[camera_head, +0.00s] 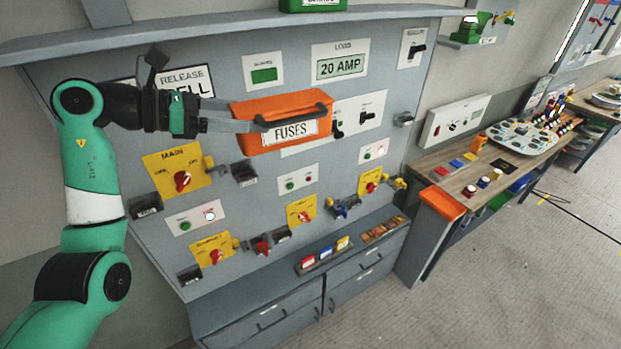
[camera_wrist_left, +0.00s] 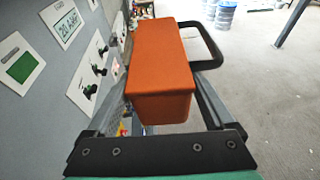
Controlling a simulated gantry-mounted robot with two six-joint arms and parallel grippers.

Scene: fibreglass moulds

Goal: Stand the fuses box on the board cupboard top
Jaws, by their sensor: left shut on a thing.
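The fuses box (camera_head: 284,115) is orange with a dark handle and a white FUSES label on its front. My left gripper (camera_head: 240,117) is shut on it and holds it in the air in front of the upright grey board. In the left wrist view the box (camera_wrist_left: 160,70) lies between the two fingers, its handle on the right. The board cupboard top (camera_head: 225,30) is the grey ledge along the upper edge of the board, higher in the picture than the box. My right gripper is not in view.
A green box (camera_head: 313,4) stands on the ledge, cut off by the picture's top edge. The ledge to its left looks bare. Switches and yellow panels (camera_head: 175,168) stick out from the board below. A wooden bench (camera_head: 480,170) stands at the right.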

